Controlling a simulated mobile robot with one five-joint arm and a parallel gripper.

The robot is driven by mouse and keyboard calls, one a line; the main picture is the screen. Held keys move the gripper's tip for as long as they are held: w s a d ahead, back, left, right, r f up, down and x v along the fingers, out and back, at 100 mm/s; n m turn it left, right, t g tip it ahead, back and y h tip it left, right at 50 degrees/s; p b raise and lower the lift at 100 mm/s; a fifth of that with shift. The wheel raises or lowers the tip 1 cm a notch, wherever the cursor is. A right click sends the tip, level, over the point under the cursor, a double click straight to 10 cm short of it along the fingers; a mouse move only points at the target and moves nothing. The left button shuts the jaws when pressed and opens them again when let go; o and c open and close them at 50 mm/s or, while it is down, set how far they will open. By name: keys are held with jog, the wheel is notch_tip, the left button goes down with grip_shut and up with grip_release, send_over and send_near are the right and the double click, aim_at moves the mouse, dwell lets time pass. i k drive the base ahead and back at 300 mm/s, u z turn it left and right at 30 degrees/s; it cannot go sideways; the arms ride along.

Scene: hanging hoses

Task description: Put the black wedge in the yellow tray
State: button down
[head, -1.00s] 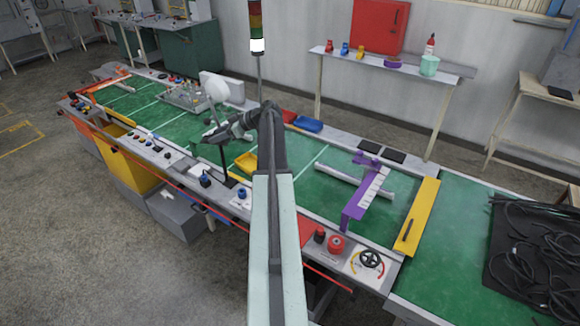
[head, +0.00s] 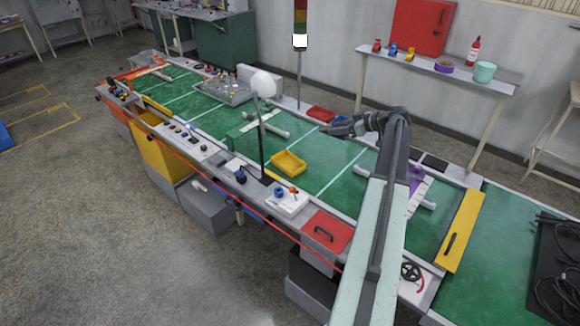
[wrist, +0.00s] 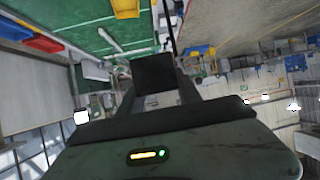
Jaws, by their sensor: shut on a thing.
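The black wedge (wrist: 154,73) is held between the two fingers of my gripper (wrist: 156,88) in the wrist view. It shows as a dark block face; its full shape is hidden. In the head view my gripper (head: 328,130) is raised over the green bench, pointing left, and the wedge cannot be told apart from the dark fingers. The yellow tray (head: 289,162) lies on the bench to the left of and below my gripper in the picture. It looks empty. It also shows at the top of the wrist view (wrist: 126,9), apart from the wedge.
A red tray (head: 320,113) and a partly hidden blue tray (head: 342,119) lie at the bench's back edge. A purple bracket (head: 413,176) is behind my arm. Green surface around the yellow tray is clear.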

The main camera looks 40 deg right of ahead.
aim_at(288, 166)
jog(key=z, duration=0.05)
jog(key=i, duration=0.95)
jog(key=u, duration=0.05)
